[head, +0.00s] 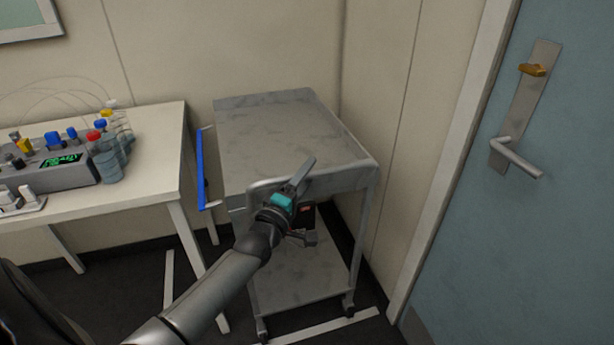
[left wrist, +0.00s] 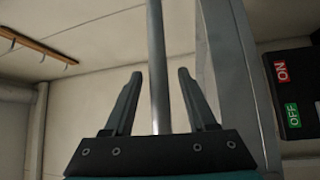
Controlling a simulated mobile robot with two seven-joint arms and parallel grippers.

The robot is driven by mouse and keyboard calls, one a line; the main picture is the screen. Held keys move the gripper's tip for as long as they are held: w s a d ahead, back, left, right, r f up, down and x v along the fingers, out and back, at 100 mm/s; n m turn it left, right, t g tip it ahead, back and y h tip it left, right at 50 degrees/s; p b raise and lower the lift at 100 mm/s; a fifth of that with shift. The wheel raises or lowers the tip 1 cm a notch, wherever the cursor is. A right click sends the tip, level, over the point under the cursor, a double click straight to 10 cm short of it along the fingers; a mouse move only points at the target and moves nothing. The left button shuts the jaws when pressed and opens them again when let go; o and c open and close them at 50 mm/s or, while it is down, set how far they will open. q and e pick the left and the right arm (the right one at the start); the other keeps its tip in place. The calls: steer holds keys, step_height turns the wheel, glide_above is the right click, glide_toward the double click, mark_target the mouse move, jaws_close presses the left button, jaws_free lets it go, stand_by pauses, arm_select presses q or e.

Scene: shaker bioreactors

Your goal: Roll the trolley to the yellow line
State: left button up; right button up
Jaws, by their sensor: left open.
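The trolley (head: 285,130) is a grey metal cart with a scuffed flat top, a lower shelf (head: 295,278) and small castors. It stands against the back wall in the corner. In the left wrist view the two fingers (left wrist: 158,78) are open, one on each side of a round metal bar (left wrist: 157,60), with gaps showing. Contact cannot be told. My right gripper is not in view. No yellow line shows; the floor strip (head: 330,326) near the castors looks whitish.
A white bench (head: 150,180) with bottles (head: 108,160) and a bioreactor unit (head: 50,172) stands left. A blue bar (head: 201,168) sits between bench and trolley. A blue-grey door (head: 550,220) is right. A black ON/OFF box (left wrist: 290,95) is beside a grey post.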

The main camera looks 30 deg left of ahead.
arm_select(q)
jaws_close()
stand_by(0.5)
stand_by(1.0)
